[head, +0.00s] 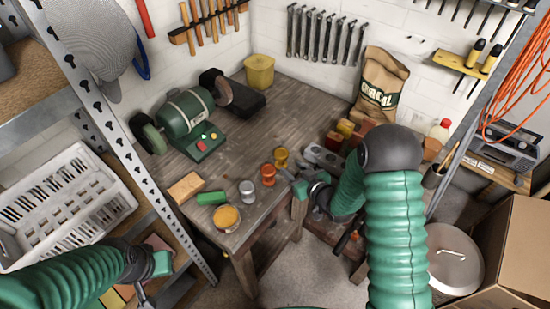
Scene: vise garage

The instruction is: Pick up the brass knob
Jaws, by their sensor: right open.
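The brass knob (281,157) is a small yellow, flared piece standing on the wooden workbench (285,110). A similar copper-coloured piece (267,175) stands just in front of it to the left, and a silver one (247,189) is farther left. My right gripper (293,181) is open at the bench's right front edge, close to the right of the copper piece and in front of the brass knob. No contact with the knob is visible. My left gripper (148,286) is low at the lower left, away from the bench top; its jaws are too unclear to read.
A green block (211,198), a wooden block (186,187) and an orange-topped tin (227,217) lie along the front left. A green bench grinder (186,115) stands at the back left. Grey metal (322,157) and small boxes (345,128) sit near my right arm. The bench's middle is clear.

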